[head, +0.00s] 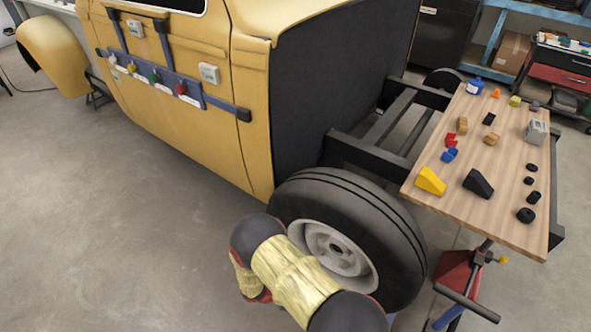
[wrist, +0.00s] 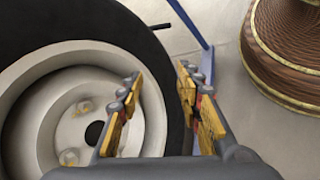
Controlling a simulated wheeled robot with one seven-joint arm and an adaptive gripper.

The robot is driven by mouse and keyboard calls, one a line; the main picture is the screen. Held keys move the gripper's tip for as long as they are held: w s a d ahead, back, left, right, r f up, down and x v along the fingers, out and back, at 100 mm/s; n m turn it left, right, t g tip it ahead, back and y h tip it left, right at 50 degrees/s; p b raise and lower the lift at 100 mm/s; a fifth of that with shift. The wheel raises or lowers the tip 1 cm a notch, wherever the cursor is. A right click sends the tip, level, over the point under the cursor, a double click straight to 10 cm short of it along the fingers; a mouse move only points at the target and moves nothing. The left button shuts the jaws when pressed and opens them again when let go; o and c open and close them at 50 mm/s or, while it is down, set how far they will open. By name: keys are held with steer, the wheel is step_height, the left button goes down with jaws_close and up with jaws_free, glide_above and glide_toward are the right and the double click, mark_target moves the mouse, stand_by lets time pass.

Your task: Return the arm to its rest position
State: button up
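My arm (head: 290,272), in a yellow sleeve with dark joints, reaches in from the bottom of the head view, in front of the wheel. My gripper (wrist: 159,77) shows in the wrist view with its two yellow-and-grey fingers apart and nothing between them. Behind the fingers are the black tire (wrist: 160,110) and the pale wheel rim (wrist: 60,100). I cannot tell whether the fingers touch the tire. In the head view the fingertips are not clearly visible.
The yellow car body (head: 210,100) and its wheel (head: 400,240) stand close to my arm. A wooden board (head: 490,165) with several small blocks sits at the right, above a red-and-black stand (head: 465,275). Open grey floor (head: 110,220) lies to the left.

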steer(key=s+r+m+g+y+p, duration=0.1)
steer(key=s+r+m+y, duration=0.2)
steer(key=r, duration=1.3)
steer(key=s+r+m+g+y+p, duration=0.15)
steer(key=r+y, duration=0.45)
steer(key=r, duration=1)
steer(key=s+d+r+m+t+y+p, duration=0.1)
steer(key=s+d+r+t, duration=0.1)
steer(key=r, duration=0.6)
steer(key=s+d+r+m+t+y+p, duration=0.1)
steer(key=s+d+r+m+t, duration=0.1)
steer(key=r, duration=0.7)
steer(key=s+d+r+m+t+y+p, duration=0.1)
steer(key=s+d+r+m+t, duration=0.1)
steer(key=r, duration=0.7)
steer(key=s+d+t, duration=0.1)
steer(key=s+d, duration=0.1)
steer(key=d, duration=0.1)
steer(key=shift+t, duration=0.35)
steer(key=shift+s, duration=0.15)
